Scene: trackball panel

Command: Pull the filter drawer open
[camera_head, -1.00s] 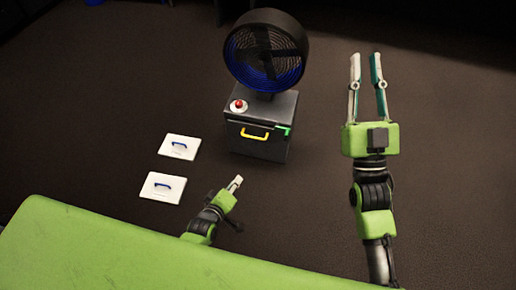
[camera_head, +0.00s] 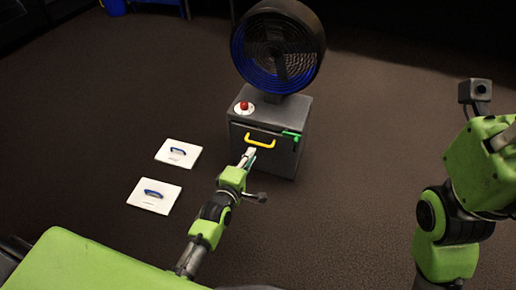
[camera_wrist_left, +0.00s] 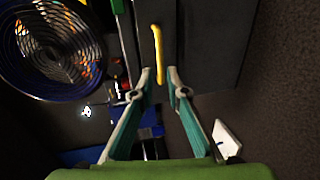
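The filter drawer (camera_head: 263,152) is the dark front of a grey box and looks shut. It has a yellow handle (camera_head: 260,139), with a green latch (camera_head: 291,136) at its upper right. My left gripper (camera_head: 250,154) is just in front of the drawer, near the handle's left end. In the left wrist view the fingers (camera_wrist_left: 159,76) are open, and the yellow handle (camera_wrist_left: 157,50) runs from between the tips to beyond them. I cannot tell whether they touch it. My right gripper (camera_head: 497,142) is at the far right, partly out of frame; its finger opening is unclear.
A round black fan (camera_head: 278,47) and a red button (camera_head: 244,106) are on top of the box. The floor right of the box is clear.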

